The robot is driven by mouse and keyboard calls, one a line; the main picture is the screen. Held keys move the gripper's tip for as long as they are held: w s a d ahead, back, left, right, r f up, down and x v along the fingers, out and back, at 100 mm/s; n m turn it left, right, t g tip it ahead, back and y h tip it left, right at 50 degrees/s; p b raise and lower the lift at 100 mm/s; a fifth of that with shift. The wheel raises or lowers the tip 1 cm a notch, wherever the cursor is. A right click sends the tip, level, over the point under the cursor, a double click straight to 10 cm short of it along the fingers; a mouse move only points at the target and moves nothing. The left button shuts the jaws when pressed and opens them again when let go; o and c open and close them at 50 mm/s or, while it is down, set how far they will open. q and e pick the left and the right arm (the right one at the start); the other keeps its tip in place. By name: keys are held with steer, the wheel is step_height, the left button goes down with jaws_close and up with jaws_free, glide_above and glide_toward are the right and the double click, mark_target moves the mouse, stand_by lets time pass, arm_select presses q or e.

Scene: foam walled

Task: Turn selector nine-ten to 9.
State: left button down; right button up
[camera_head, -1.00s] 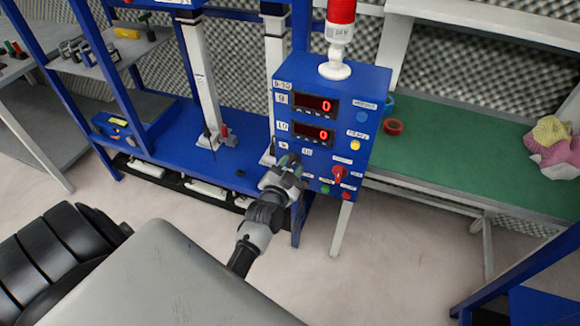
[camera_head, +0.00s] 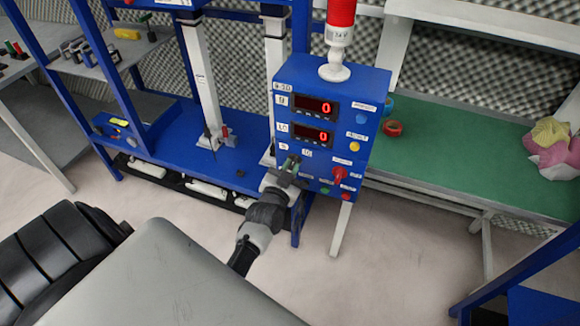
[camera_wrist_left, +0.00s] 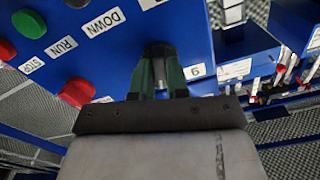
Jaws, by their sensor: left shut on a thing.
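The blue control box (camera_head: 345,105) stands at the centre of the head view. The labels 9 and 10 (camera_head: 306,153) sit at its lower left, above the selector. My left gripper (camera_head: 294,163) is at the box face just under these labels and covers most of the selector. In the left wrist view, the green-lined fingers (camera_wrist_left: 158,78) are shut on the dark selector knob (camera_wrist_left: 158,50). The 9 label (camera_wrist_left: 197,71) shows just right of the fingers. The knob's pointing direction is hidden. My right gripper is not in view.
Two red displays (camera_head: 314,105) read 0. A red rotary switch (camera_head: 339,174), a green button (camera_head: 325,190) and a red button (camera_head: 346,196) are close to the right of the gripper. A green-topped table (camera_head: 450,165) stands right of the box.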

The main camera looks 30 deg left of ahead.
arm_select(q)
steer(key=n+p, duration=0.1)
steer(key=n, duration=0.3)
steer(key=shift+n, duration=0.3)
steer(key=n, duration=0.4)
steer(key=shift+n, duration=0.4)
steer(key=c, duration=1.1)
jaws_free()
steer(key=b+v, duration=0.1)
steer(key=v, duration=0.9)
steer(key=shift+s+d, duration=0.2)
steer(key=shift+s, duration=0.15)
